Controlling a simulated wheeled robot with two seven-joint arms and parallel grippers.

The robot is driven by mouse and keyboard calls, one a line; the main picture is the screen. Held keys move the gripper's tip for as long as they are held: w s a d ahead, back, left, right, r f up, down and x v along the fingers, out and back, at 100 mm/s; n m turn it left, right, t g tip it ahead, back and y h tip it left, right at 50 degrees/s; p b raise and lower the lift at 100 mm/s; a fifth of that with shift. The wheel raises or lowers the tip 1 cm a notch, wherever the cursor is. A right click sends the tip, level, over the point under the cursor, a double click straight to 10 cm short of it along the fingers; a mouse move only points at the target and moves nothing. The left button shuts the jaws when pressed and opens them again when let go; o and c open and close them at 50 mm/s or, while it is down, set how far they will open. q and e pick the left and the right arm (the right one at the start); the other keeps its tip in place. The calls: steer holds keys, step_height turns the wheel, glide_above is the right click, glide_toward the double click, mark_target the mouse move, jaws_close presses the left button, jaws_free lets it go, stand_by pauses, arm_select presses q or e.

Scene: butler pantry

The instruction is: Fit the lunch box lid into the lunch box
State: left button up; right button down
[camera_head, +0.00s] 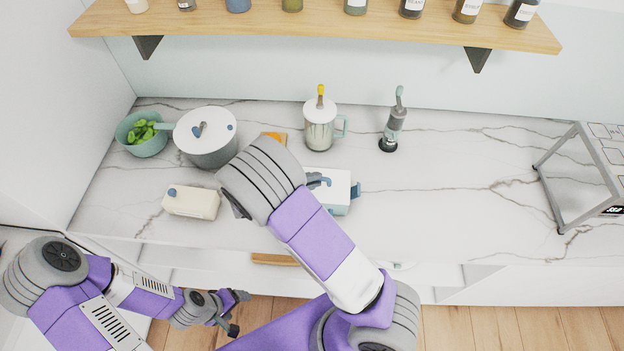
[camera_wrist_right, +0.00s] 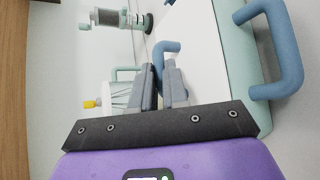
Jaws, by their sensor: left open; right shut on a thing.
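The lunch box (camera_head: 341,208) is pale teal with a blue side handle and stands near the counter's front, right of my right forearm. Its white lid (camera_head: 337,184) lies over the box top; I cannot tell whether it is fully seated. My right gripper (camera_head: 315,182) is shut on the lid's blue handle, partly hidden by my arm. The right wrist view shows the fingers (camera_wrist_right: 163,70) around that blue handle, with the white lid (camera_wrist_right: 205,60) and the teal box wall (camera_wrist_right: 235,40) beside it. My left gripper (camera_head: 236,312) is open and empty, low in front of the counter.
A grey pot (camera_head: 207,148), a green bowl of leaves (camera_head: 142,140) and a cream container (camera_head: 191,203) stand at the left. A metal rack (camera_head: 565,190) is far right. The counter between is clear.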

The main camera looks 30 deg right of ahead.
steer(key=shift+f, duration=0.15)
steer(key=c, duration=1.1)
jaws_free()
steer(key=shift+a, duration=0.1)
steer(key=v, duration=0.7)
steer(key=shift+a+r, duration=0.15)
steer(key=shift+r, duration=0.05)
